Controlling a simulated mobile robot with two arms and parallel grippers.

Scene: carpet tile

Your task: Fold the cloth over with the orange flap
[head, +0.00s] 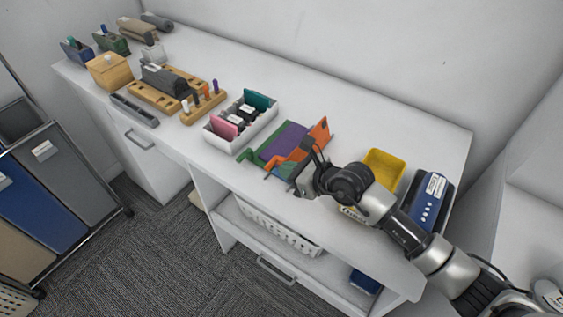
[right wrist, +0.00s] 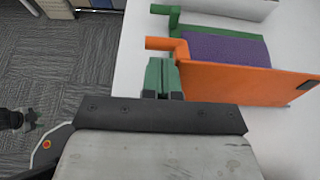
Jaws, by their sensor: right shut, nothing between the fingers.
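The orange flap (head: 318,135) is tilted up steeply along the right side of the folding board. In the right wrist view the orange flap (right wrist: 245,82) has a tab sticking out to the left. The purple cloth (head: 283,143) lies flat beside it, and it also shows behind the flap in the right wrist view (right wrist: 225,48). The green board part (head: 254,158) shows at the cloth's left. My right gripper (head: 287,171) is shut and empty at the board's front edge. Its green fingertips (right wrist: 162,77) are just below the orange tab, apart from it.
A white organizer (head: 240,126) stands left of the board. A yellow tray (head: 384,168) and a blue device (head: 428,200) stand to the right, near my right arm. A wooden rack (head: 205,107) is farther left. The counter behind the board is clear.

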